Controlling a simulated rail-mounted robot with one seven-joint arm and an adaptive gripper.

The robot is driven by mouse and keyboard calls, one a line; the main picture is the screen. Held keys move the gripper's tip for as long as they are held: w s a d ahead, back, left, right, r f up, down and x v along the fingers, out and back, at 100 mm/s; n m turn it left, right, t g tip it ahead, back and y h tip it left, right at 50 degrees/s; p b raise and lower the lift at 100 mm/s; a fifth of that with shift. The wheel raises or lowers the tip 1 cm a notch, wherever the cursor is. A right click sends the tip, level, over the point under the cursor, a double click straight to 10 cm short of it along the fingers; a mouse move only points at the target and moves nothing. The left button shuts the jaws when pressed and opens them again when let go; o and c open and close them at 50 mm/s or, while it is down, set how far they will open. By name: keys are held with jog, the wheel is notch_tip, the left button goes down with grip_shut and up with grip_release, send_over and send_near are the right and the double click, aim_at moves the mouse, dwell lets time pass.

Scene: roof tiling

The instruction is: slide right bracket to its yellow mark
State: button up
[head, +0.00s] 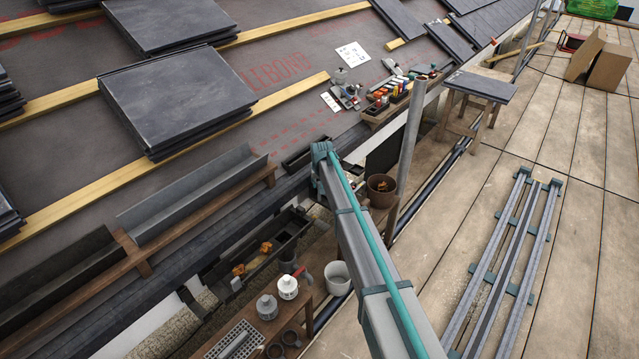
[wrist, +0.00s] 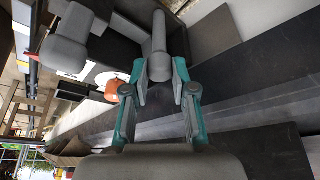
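In the wrist view my gripper (wrist: 159,88) points up the picture, its two teal and grey fingers spread apart. The rounded end of a grey cylinder (wrist: 158,45) lies between the fingertips. I cannot tell whether the fingers touch it or whether it belongs to the right bracket. In the head view my arm reaches to the roof edge and my gripper is hidden. I cannot make out the right bracket or its yellow mark for certain. Two orange pieces (head: 239,269) are in a dark trough (head: 228,290) below the roof edge.
Grey gutter lengths (head: 190,190) lie along the eaves on the left. Slate stacks (head: 180,98) and wooden battens (head: 290,97) cover the roof. A downpipe (head: 410,132) stands upright right of my arm. A workbench (head: 224,341) with white pots is below. Metal rails (head: 512,262) lie on the deck.

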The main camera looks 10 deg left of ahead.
grip_shut()
jog(key=w, duration=0.1)
jog(key=w+d+p, duration=0.1)
jog(key=shift+w+d+r+p, duration=0.15)
jog(key=shift+w+d+p, duration=0.15)
jog(key=shift+w, duration=0.1)
jog(key=shift+w+d, duration=0.1)
jog(key=shift+w, duration=0.05)
jog(key=o, duration=0.6)
grip_release()
jog(key=shift+c, duration=0.2)
